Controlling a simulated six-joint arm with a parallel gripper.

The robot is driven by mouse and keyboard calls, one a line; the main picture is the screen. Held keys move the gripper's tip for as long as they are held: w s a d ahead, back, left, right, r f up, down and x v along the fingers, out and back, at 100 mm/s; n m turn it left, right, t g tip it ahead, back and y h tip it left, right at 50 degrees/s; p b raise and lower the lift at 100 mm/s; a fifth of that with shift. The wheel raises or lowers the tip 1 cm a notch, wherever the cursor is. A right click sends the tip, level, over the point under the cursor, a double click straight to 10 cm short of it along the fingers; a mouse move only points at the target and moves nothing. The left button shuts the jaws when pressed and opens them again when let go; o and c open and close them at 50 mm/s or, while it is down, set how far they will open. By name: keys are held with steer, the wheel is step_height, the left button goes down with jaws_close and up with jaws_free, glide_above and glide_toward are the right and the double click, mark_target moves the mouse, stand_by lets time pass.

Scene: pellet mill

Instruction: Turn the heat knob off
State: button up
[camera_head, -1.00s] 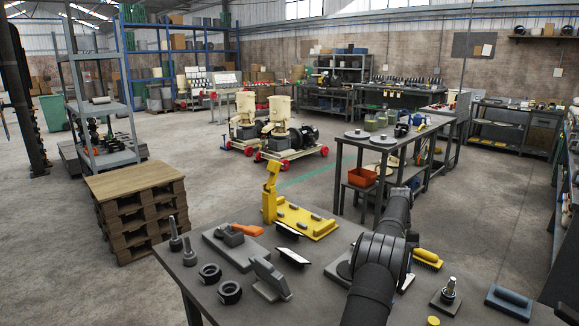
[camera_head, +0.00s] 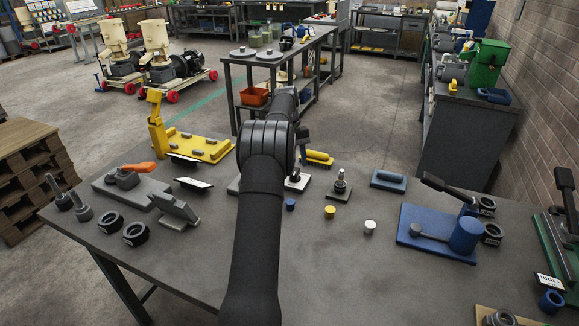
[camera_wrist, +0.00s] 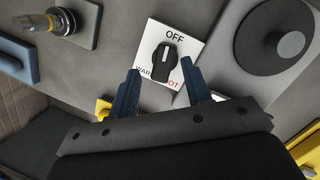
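The heat knob (camera_wrist: 165,63) is black, on a white plate (camera_wrist: 190,45) marked OFF at the top and WARM and HOT along the bottom, in the wrist view. A pale line on the knob points roughly up toward OFF; its exact angle is hard to tell. My gripper (camera_wrist: 160,67) is open, its two blue fingers apart, with tips near the knob's lower left and right. I see no clear contact. Part of the white plate (camera_head: 297,183) shows in the head view beside my arm, which hides the rest.
A grey disc (camera_wrist: 290,44) lies right of the plate in the wrist view. A grey block with a metal stem (camera_head: 340,187), a blue block (camera_head: 388,181) and a yellow block (camera_head: 318,159) stand nearby. The yellow fixture (camera_head: 208,147) is left of my arm.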

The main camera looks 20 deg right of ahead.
steer(key=s+a+r+m+t+h, duration=0.1)
steer(key=s+a+r+m+t, duration=0.15)
steer(key=r, duration=0.35)
steer(key=s+a+r+m+t+h, duration=0.1)
steer(key=s+a+r+m+t, duration=0.1)
steer(key=s+r+m+t, duration=0.3)
steer(key=shift+n+g, duration=0.45)
steer(key=shift+n, duration=0.5)
steer(key=x, duration=0.5)
steer(key=w+x, duration=0.1)
steer(key=x, duration=1)
steer(key=shift+w+d+r, duration=0.15)
steer(key=shift+w+d, duration=0.15)
steer(key=shift+d, duration=0.05)
steer(key=shift+c, duration=0.5)
jaws_close()
steer(key=shift+m, duration=0.7)
steer(key=shift+h, duration=0.3)
steer(key=shift+o, duration=0.5)
jaws_free()
